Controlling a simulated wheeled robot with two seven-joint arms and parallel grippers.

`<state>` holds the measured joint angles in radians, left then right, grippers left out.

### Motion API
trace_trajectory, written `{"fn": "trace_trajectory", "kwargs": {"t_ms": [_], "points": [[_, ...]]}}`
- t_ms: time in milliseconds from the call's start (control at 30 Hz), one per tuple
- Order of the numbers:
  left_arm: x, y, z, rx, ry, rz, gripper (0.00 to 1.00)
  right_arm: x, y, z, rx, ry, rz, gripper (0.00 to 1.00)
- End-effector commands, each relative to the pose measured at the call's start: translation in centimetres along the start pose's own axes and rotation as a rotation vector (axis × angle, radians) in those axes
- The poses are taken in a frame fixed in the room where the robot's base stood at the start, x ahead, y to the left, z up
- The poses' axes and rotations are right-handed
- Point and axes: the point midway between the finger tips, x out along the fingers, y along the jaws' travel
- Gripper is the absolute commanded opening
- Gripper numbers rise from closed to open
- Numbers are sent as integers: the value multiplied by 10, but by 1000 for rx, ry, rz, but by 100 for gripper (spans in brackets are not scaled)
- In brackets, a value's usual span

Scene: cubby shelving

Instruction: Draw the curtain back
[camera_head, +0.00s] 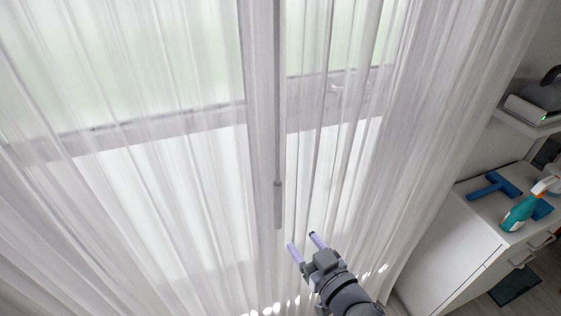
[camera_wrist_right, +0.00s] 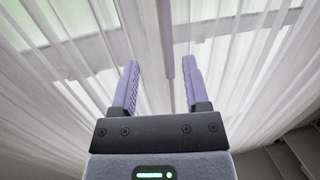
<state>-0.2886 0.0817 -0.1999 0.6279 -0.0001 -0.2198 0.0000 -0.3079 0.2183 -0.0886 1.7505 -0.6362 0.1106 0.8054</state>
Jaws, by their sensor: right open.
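A sheer white curtain (camera_head: 190,190) hangs across the window and fills most of the head view. A thin grey rod with a thicker handle (camera_head: 278,203) hangs down in front of it near the middle. My right gripper (camera_head: 302,239) is open and empty, just below and to the right of the handle's lower end, apart from it. In the right wrist view its two purple fingers (camera_wrist_right: 159,75) point up at the curtain (camera_wrist_right: 235,70), and the rod (camera_wrist_right: 166,45) shows between and beyond them. My left gripper is not in view.
At the right stands a white cabinet (camera_head: 445,250) with a blue squeegee (camera_head: 494,186) and a teal spray bottle (camera_head: 520,212) on top. A shelf (camera_head: 525,122) with a dark appliance (camera_head: 545,92) is above it. The space before the curtain is clear.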

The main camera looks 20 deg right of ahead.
Motion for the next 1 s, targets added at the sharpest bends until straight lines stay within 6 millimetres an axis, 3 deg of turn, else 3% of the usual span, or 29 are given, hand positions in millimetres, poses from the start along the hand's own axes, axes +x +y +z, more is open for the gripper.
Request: {"fn": "trace_trajectory", "kwargs": {"t_ms": [33,133,400,533,700,933,1000], "points": [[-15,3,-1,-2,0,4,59,0,-2,-30,0,42,-12,60],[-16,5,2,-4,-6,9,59,6,-4,-45,1,82,-25,60],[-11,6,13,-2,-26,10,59,67,-6,-47,0,85,-25,60],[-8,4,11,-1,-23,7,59,88,-6,-48,1,83,-24,60],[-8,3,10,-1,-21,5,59,100,-6,-49,1,81,-25,60],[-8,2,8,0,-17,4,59,100,-6,-49,1,80,-24,60],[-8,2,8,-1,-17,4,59,100,-6,-49,1,80,-24,45]]}}
